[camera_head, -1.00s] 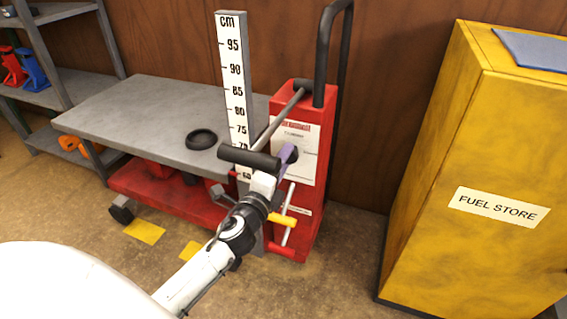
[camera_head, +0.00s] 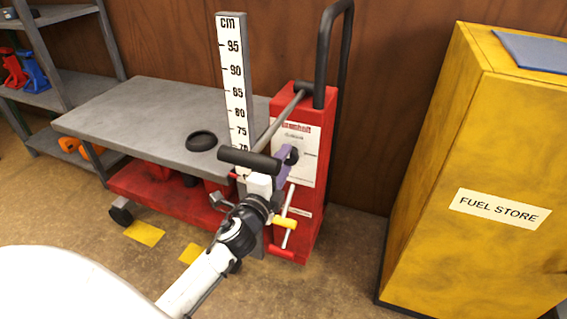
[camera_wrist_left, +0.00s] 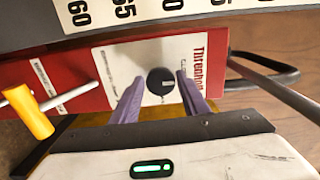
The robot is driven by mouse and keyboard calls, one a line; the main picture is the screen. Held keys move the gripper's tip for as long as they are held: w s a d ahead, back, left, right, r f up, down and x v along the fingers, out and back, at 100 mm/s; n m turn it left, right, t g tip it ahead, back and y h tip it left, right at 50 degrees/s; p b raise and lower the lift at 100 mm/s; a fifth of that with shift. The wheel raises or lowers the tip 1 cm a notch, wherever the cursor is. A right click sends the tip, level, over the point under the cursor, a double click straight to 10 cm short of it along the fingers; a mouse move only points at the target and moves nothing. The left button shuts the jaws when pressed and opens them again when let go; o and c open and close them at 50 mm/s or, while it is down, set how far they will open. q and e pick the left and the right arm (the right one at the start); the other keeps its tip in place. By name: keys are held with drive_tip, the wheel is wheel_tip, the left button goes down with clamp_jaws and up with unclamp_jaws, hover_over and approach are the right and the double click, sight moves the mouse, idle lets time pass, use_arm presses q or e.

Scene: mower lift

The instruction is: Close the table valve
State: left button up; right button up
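A round black knob (camera_wrist_left: 160,81) with a pale mark sits on the white label of the red column (camera_head: 287,228). I take it for the table valve. My left gripper (camera_wrist_left: 158,79) has its two purple fingers apart, with the knob showing between their tips and a gap on each side. In the head view the left gripper (camera_head: 284,159) reaches up to the label and the knob is mostly hidden by it. Whether the fingers are level with the knob in depth is hard to tell. The grey lift table (camera_head: 130,112) is left of the column. My right gripper is not in view.
A black-gripped bar (camera_head: 249,160) juts out just above my left gripper. A yellow-handled lever (camera_head: 284,222) is below it. The cm scale (camera_head: 235,90) stands beside the column. A yellow fuel cabinet (camera_head: 470,150) stands to the right, with floor between.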

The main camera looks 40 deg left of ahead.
use_arm(q)
drive_tip(key=shift+o, duration=1.1)
drive_tip(key=v, duration=1)
drive_tip(key=shift+s, duration=0.2)
